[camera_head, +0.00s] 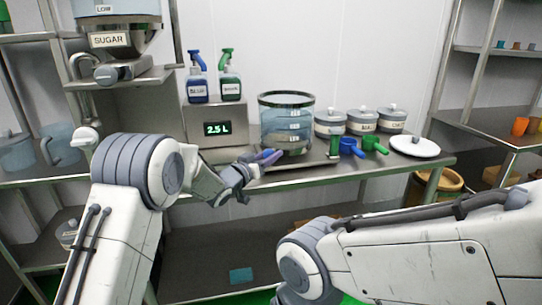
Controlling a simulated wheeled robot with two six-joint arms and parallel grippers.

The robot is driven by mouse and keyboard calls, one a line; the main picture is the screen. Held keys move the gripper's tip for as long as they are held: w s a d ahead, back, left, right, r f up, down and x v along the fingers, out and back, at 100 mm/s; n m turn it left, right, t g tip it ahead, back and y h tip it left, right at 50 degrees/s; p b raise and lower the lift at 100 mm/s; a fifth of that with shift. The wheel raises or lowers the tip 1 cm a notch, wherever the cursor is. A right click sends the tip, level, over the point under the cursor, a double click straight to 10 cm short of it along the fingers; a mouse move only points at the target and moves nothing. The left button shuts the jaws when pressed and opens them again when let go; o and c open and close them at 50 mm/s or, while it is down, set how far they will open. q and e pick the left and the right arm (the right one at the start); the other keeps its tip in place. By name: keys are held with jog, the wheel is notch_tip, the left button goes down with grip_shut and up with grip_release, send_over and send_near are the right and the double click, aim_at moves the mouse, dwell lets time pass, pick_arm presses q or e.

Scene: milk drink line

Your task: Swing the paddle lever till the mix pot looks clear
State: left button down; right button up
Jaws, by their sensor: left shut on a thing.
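The mix pot (286,128) is a clear cylinder with a dark rim, standing on a metal base on the steel bench. Its contents look clear to bluish above a greyish lower part. My left gripper (254,163) is at the bench's front edge, just left of and in front of the pot. How the lever joins the pot is too small to tell. My right arm comes in from the right, low in the view; its gripper is not visible.
A display box (215,126) reading 2.5 L carries blue and green spray bottles. Lidded tubs (362,121), a blue scoop (350,147), a green scoop (373,145) and a white lid (414,147) stand right of the pot. A sugar hopper (112,38) hangs at upper left.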

pick_arm(q)
jog(key=shift+w+a, duration=0.1)
jog(key=shift+a, duration=0.05)
jog(key=shift+c, duration=1.9)
grip_release()
jog(key=v, duration=1)
jog(key=shift+s, duration=0.2)
jog(key=shift+a, duration=0.1)
